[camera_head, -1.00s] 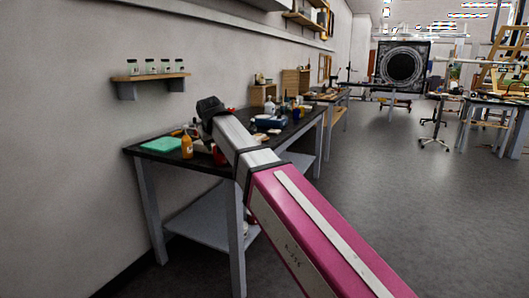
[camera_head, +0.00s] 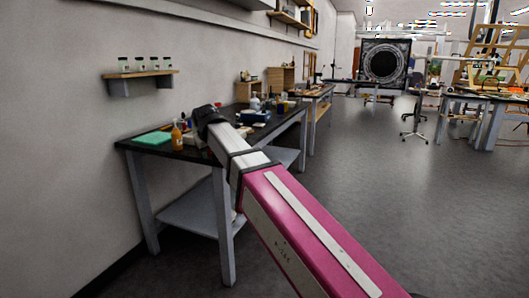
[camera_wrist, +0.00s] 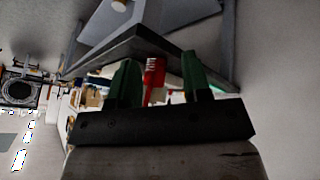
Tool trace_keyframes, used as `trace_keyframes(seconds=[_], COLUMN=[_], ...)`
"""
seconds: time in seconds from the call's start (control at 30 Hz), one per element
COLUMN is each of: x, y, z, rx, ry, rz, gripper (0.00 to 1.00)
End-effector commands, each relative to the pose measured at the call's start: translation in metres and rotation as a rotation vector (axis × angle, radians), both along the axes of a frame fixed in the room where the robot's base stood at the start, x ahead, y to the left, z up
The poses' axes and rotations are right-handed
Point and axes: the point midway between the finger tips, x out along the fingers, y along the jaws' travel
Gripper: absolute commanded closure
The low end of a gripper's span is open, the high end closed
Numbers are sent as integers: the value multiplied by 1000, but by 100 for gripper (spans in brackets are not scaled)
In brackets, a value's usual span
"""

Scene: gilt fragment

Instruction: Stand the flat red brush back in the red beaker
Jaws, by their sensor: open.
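My gripper (camera_wrist: 158,60) shows two green fingers standing apart in the wrist view, which looks upside down. A red object (camera_wrist: 153,74) with pale marks shows between the fingers, beyond them by the table edge. I cannot tell whether it is the red beaker or something else. Nothing is clearly held. In the head view my arm reaches over the near worktable (camera_head: 150,148), and its dark wrist hides the fingers and part of the tabletop. I cannot make out the flat red brush in either view.
An orange bottle (camera_head: 177,137) and a green mat (camera_head: 153,138) are on the table's near left end. A blue-and-white box (camera_head: 254,117) and small items stand farther back. A wall shelf (camera_head: 140,75) with jars hangs above. Open floor (camera_head: 370,200) lies to the right.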

Motion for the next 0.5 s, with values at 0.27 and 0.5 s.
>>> trace_keyframes(seconds=[0.27, 0.5], x=[7, 6], y=[-47, -121], z=[-54, -134], rx=[-6, -9], ry=[56, 145], rz=[-55, -145], gripper=[56, 56])
